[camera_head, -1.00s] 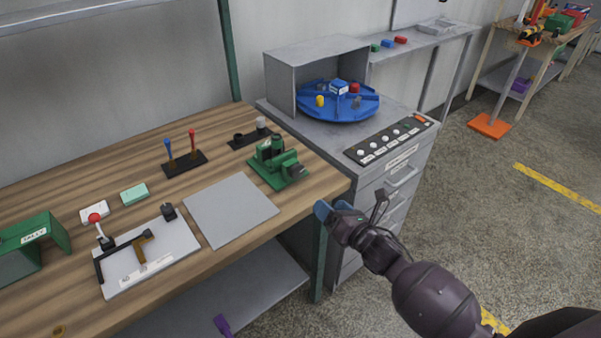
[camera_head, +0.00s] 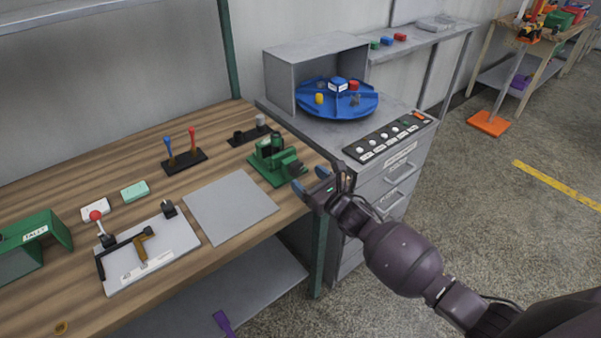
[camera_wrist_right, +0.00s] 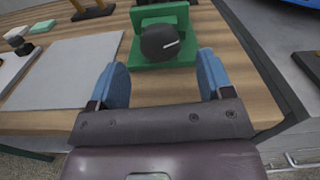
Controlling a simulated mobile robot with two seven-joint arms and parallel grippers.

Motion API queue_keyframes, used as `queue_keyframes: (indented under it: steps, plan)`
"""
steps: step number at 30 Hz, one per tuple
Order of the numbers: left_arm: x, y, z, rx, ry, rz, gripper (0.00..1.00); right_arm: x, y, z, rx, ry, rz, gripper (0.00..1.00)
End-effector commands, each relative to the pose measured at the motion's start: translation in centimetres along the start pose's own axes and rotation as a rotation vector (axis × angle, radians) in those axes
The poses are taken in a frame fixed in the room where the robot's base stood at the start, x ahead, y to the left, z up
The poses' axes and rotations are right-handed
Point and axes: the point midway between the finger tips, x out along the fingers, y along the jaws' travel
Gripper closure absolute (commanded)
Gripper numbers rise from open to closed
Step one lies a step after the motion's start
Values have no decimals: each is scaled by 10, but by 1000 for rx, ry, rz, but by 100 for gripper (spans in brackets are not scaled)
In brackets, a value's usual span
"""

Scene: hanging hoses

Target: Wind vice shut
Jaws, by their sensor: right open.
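The green vice (camera_head: 275,162) stands near the right end of the wooden workbench. In the right wrist view the vice (camera_wrist_right: 159,14) shows from the front, with its dark round knob (camera_wrist_right: 161,42) facing me and a pale line on the knob. My right gripper (camera_head: 312,186) is just in front of the vice, over the bench's front edge. In the wrist view the right gripper (camera_wrist_right: 163,80) is open, its two blue fingers apart and empty. The knob lies ahead, between the fingers' directions and beyond their tips. My left gripper is not in view.
A grey mat (camera_head: 231,207) lies left of the vice. Behind it stand a lever block (camera_head: 184,161) and a dark holder (camera_head: 250,135). A grey cabinet with a button panel (camera_head: 390,139) and a blue turntable (camera_head: 337,101) stands to the right.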

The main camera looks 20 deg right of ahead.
Motion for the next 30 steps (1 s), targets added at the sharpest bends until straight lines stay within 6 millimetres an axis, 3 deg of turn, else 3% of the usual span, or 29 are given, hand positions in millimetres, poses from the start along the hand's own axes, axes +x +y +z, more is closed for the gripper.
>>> queue_keyframes:
  steps: [3, 9, 20, 30]
  plan:
    - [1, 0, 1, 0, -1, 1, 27, 18, 0, -1, 1, 1, 0, 27]
    - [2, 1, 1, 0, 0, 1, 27, 34, 0, 0, 1, 0, 0, 27]
    - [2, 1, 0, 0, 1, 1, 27, 38, 0, 0, 1, 1, 0, 27]
    - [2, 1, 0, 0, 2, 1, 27, 38, 0, 0, 1, 0, 0, 76]
